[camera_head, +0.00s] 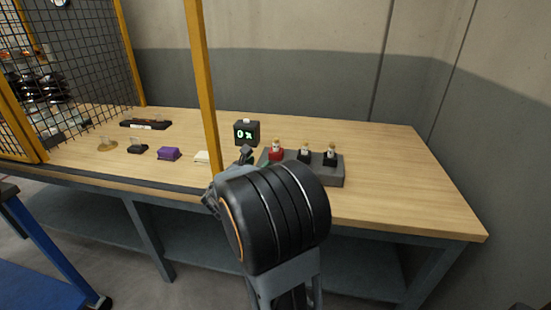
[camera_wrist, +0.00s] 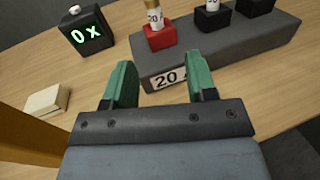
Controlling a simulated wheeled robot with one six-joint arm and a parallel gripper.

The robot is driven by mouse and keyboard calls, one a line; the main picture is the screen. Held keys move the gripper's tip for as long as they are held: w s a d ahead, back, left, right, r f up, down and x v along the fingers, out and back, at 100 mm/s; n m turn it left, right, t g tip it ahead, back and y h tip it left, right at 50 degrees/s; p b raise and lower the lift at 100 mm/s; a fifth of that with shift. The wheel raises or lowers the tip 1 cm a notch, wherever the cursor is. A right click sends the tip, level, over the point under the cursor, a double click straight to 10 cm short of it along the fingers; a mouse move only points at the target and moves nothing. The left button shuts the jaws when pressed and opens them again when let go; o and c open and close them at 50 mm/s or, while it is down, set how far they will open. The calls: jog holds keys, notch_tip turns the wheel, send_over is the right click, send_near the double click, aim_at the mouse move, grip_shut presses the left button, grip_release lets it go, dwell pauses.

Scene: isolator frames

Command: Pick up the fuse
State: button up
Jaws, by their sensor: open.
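A fuse (camera_wrist: 154,16) with a gold cap and a white "20" label stands upright in a red holder (camera_wrist: 160,38) on a grey block (camera_wrist: 245,45). In the head view this fuse (camera_head: 276,146) is the leftmost of three on the block. Two more fuses, one of them here (camera_wrist: 212,5), stand in black holders to its right. My gripper (camera_wrist: 161,60) is open and empty, its green fingers apart in front of the block's "20" label (camera_wrist: 168,78). The red holder lies beyond the gap between the fingers. In the head view my wrist hides most of the gripper.
A black box (camera_head: 246,131) showing "0 x" stands left of the block. A cream block (camera_wrist: 47,100) lies nearer. A yellow post (camera_head: 203,80) rises beside my arm. A purple block (camera_head: 168,154) and small dark items lie further left. The table's right side (camera_head: 400,180) is clear.

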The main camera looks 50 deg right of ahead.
aim_at(275, 146)
jog(key=x, duration=0.4)
jog(key=b+x, duration=0.1)
jog(key=x, duration=0.4)
jog(key=b+x, duration=0.1)
jog(key=x, duration=0.3)
jog(key=shift+w+d, duration=0.3)
jog(key=shift+w, duration=0.1)
grip_shut()
jog(key=shift+r, duration=0.15)
